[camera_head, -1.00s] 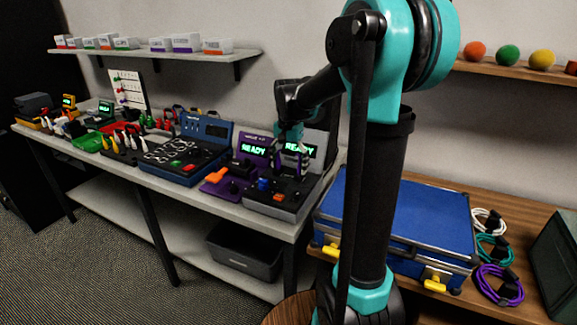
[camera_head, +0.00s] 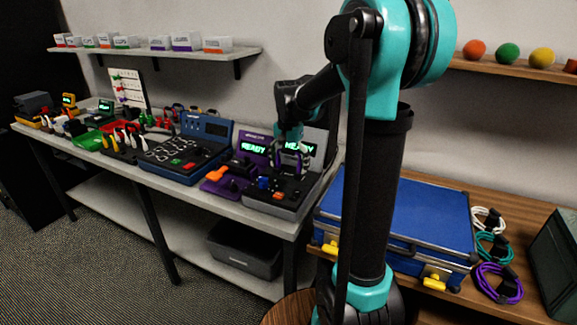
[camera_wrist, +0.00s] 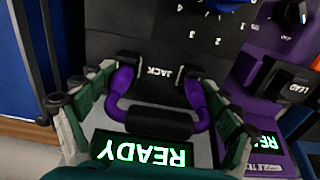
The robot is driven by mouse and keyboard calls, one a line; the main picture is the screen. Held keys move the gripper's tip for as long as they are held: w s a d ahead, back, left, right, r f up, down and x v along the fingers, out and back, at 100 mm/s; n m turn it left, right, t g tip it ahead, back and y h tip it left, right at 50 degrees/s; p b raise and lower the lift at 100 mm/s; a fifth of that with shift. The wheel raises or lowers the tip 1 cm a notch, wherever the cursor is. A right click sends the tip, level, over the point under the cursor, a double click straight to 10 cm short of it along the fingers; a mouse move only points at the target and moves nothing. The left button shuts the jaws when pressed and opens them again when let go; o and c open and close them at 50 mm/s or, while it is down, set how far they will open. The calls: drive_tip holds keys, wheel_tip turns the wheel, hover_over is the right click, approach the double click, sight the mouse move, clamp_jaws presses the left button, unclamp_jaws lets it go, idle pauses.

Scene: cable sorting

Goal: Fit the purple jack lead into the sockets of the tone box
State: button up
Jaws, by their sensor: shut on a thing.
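The purple jack lead (camera_wrist: 198,94) is a U shape with a black middle grip (camera_wrist: 158,122). My gripper (camera_wrist: 157,108) is shut on the lead, its fingers on either side in the wrist view. The lead's two ends reach two black blocks beside the JACK label on the tone box (camera_wrist: 155,35). I cannot tell how deep the ends sit. In the head view the tone box (camera_head: 262,202) is the dark grey unit at the right end of the bench. My gripper (camera_head: 289,158) is over its back part, with some purple showing.
A purple tester marked LEAD (camera_wrist: 255,75) stands close beside the tone box. A blue unit (camera_head: 160,175) is further left on the bench (camera_head: 120,170). A blue case (camera_head: 410,220) and several coiled cables (camera_head: 497,285) lie on the wooden table at right.

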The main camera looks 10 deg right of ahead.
sight(288, 149)
drive_tip(key=shift+o, duration=1.2)
drive_tip(key=shift+s+f, duration=0.15)
drive_tip(key=shift+f, duration=0.6)
drive_tip(key=shift+r, duration=0.1)
drive_tip(key=o, duration=1.3)
drive_tip(key=shift+o, duration=0.2)
drive_tip(key=shift+r, duration=4.1)
drive_tip(key=shift+a, duration=0.1)
